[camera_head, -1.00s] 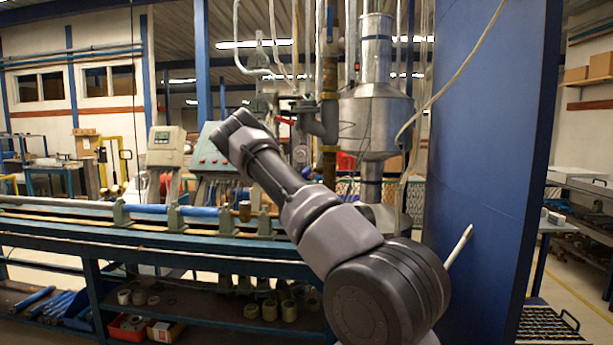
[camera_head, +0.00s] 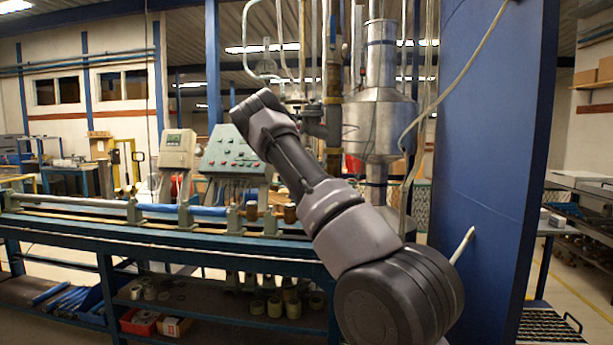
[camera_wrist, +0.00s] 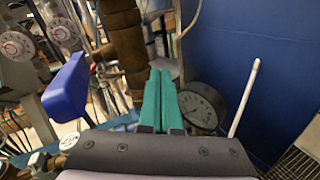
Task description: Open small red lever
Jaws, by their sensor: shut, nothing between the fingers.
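I cannot make out the small red lever in either view now. In the head view my dark arm covers the area just left of the brown vertical pipe (camera_head: 333,90). My gripper (camera_wrist: 160,75) shows in the wrist view as two green fingers pressed together, with nothing between them. Its tips overlap the lower part of the brown pipe (camera_wrist: 124,45) in the picture; I cannot tell how far apart they are. A blue lever-like handle (camera_wrist: 67,88) stands left of the fingers. My gripper's fingers are hidden in the head view.
A round gauge (camera_wrist: 200,107) lies just right of the fingers. A white rod (camera_wrist: 244,97) stands before the large blue panel (camera_head: 490,160). Dials (camera_wrist: 17,46) are at upper left in the wrist view. The green control box (camera_head: 236,152) stands behind the long bench (camera_head: 60,224).

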